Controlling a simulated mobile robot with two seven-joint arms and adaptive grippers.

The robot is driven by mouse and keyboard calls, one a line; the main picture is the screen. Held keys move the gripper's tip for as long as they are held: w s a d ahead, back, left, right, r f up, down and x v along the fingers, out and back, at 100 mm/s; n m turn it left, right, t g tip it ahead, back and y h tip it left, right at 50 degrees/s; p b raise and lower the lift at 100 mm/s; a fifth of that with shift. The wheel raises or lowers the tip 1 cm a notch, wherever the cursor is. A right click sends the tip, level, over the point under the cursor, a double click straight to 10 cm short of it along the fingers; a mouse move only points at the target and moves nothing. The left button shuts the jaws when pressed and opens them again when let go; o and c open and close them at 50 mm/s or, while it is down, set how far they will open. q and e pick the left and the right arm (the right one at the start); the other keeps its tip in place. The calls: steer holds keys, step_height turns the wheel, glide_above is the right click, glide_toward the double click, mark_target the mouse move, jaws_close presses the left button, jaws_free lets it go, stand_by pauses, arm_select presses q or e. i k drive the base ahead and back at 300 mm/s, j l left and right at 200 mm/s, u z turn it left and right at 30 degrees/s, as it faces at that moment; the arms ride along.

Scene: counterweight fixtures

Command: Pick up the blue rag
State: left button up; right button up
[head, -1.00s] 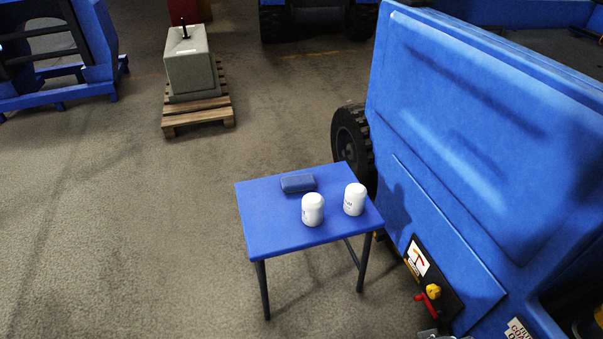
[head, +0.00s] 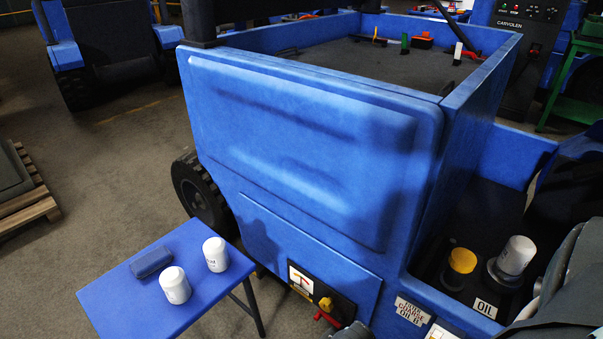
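The blue rag (head: 151,262) is a small, dark blue, folded block. It lies flat on the blue table (head: 113,296), near the table's back left part. Two white canisters stand on the table to its right: a nearer one (head: 174,286) and a farther one (head: 215,254). Nothing touches the rag from above. I see neither gripper clearly in the head view. A grey arm-like part shows at the lower right edge, but no fingertips can be made out on it.
A large blue vehicle (head: 300,150) with a black wheel (head: 199,194) stands right behind the table. A yellow cap (head: 462,261) and a white filter (head: 516,255) sit in its side bay. A pallet (head: 28,205) is at the left. The floor left of the table is open.

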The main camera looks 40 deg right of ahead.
mark_target(143, 266)
steer(key=z, duration=3.35)
steer(key=u, duration=3.35)
steer(key=i+j+z, duration=0.15)
steer(key=j+z, duration=0.15)
steer(key=j, duration=0.15)
steer(key=i+j+z, duration=0.1)
steer(key=j+z, duration=0.25)
steer(key=j, duration=0.15)
steer(key=j+z, duration=0.3)
steer(key=j, duration=0.25)
steer(key=i, duration=0.05)
